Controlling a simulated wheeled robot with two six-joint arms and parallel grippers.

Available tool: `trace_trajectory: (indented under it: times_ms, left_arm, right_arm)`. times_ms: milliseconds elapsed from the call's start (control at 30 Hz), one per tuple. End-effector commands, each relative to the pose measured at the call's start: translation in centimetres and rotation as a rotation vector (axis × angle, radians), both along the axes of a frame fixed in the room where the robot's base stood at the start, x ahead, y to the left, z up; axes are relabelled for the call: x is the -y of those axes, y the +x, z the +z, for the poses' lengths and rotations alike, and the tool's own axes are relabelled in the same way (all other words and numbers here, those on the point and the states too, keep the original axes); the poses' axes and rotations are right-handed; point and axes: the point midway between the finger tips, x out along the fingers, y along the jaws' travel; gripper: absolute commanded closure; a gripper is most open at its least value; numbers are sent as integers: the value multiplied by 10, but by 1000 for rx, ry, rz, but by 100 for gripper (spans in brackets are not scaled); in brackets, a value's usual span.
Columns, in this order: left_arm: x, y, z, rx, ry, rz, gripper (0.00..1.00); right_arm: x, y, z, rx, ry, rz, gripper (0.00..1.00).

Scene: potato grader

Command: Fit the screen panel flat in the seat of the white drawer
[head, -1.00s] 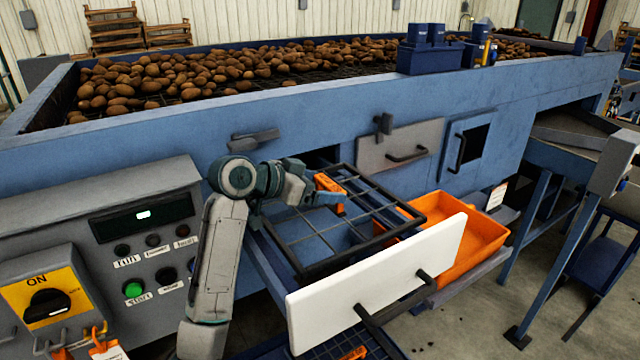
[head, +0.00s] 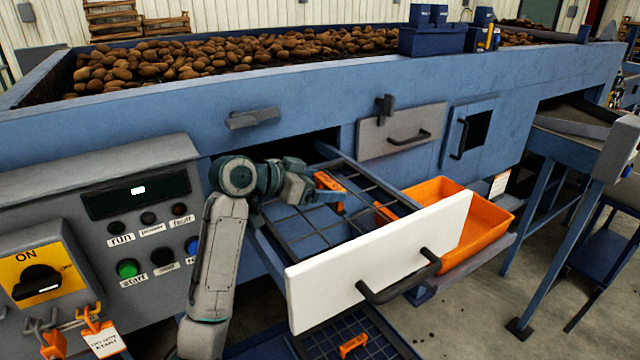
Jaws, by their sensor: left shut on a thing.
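The screen panel (head: 378,197), a dark grid with an orange grip (head: 328,186), lies low inside the pulled-out white drawer (head: 375,262). It looks about level with the drawer's sides, and its near edge is hidden behind the white front. I cannot tell whether it rests fully flat in the seat. My left gripper (head: 322,196) is shut on the panel at its orange grip, reaching in from the left. My right gripper is not in view.
An orange bin (head: 480,235) stands right of the drawer. A second grid with an orange grip (head: 353,346) lies below the drawer front. The control box (head: 120,235) is at left, close to my left arm. Potatoes (head: 230,55) fill the bed behind.

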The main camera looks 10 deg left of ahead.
Motion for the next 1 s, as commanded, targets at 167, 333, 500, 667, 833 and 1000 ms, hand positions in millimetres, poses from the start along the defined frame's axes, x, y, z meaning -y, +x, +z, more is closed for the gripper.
trace_trajectory:
  times_ms: [167, 333, 500, 667, 833, 1000]
  left_arm:
    - [0, 0, -2, 3, -1, 0, 78]
    - [0, 0, -5, 3, -1, 0, 78]
    - [0, 0, -8, 3, -1, 0, 78]
    - [0, 0, -9, 3, -1, -1, 0]
    - [0, 0, -11, -2, 1, 0, 0]
    - [-5, -4, -10, 0, 2, 1, 0]
  right_arm:
    - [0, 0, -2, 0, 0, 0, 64]
    - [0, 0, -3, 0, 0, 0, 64]
    - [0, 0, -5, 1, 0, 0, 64]
    - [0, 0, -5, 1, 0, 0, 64]
    - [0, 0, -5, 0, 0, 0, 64]
    - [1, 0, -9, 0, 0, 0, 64]
